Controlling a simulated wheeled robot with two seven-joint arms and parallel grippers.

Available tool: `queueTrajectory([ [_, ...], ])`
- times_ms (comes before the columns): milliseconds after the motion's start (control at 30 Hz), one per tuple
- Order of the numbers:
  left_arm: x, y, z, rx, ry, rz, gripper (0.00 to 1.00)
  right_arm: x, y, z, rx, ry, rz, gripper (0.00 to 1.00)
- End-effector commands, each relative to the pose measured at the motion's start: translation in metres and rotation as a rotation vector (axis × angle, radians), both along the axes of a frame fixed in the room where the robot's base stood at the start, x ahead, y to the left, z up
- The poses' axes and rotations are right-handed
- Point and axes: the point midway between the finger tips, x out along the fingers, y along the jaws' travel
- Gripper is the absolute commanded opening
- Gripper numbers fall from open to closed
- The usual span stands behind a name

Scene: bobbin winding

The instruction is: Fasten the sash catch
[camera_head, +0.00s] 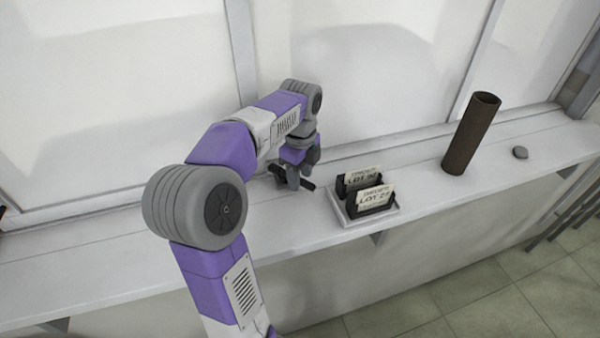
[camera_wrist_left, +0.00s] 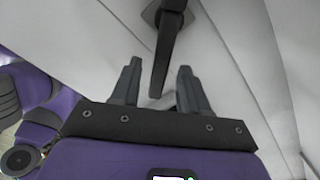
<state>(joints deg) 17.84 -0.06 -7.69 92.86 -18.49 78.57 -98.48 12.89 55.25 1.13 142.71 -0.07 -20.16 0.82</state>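The sash catch, a dark lever on a small dark base plate, shows at the top middle of the left wrist view (camera_wrist_left: 167,48). In the head view a dark bar, likely the same catch (camera_head: 278,171), is partly hidden behind my left gripper (camera_head: 294,184) at the window's lower frame. In the left wrist view my left gripper (camera_wrist_left: 159,70) is open, with one finger on each side of the lever's free end. Gaps show between lever and fingers, so it does not appear gripped. My right gripper is not in view.
A white tray (camera_head: 347,221) with two dark card holders and lot cards stands on the sill (camera_head: 420,190), just right of my gripper. A brown tube (camera_head: 470,134) stands farther right, with a small grey stone-like object (camera_head: 520,152) beyond it. The sill to the left is mostly clear.

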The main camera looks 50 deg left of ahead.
Motion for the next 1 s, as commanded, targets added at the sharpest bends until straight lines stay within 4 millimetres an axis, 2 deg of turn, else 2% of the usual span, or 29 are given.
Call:
queueTrajectory([
  [133,0.000,0.000,0.000,-0.001,0.002,0.000,0.45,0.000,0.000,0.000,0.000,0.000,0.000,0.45],
  [233,0.001,0.000,0.008,-0.001,0.000,0.000,0.45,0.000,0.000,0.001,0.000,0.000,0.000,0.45],
  [500,0.000,0.000,0.053,0.001,-0.002,0.000,0.45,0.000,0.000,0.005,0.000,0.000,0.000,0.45],
  [633,0.001,0.000,0.068,0.000,-0.001,-0.001,0.45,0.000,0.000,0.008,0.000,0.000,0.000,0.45],
  [800,0.000,0.000,0.076,0.000,0.001,-0.001,0.45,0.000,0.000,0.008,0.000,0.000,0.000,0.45],
  [1000,0.000,0.000,0.075,0.000,0.001,0.000,0.45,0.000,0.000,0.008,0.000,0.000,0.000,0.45],
])
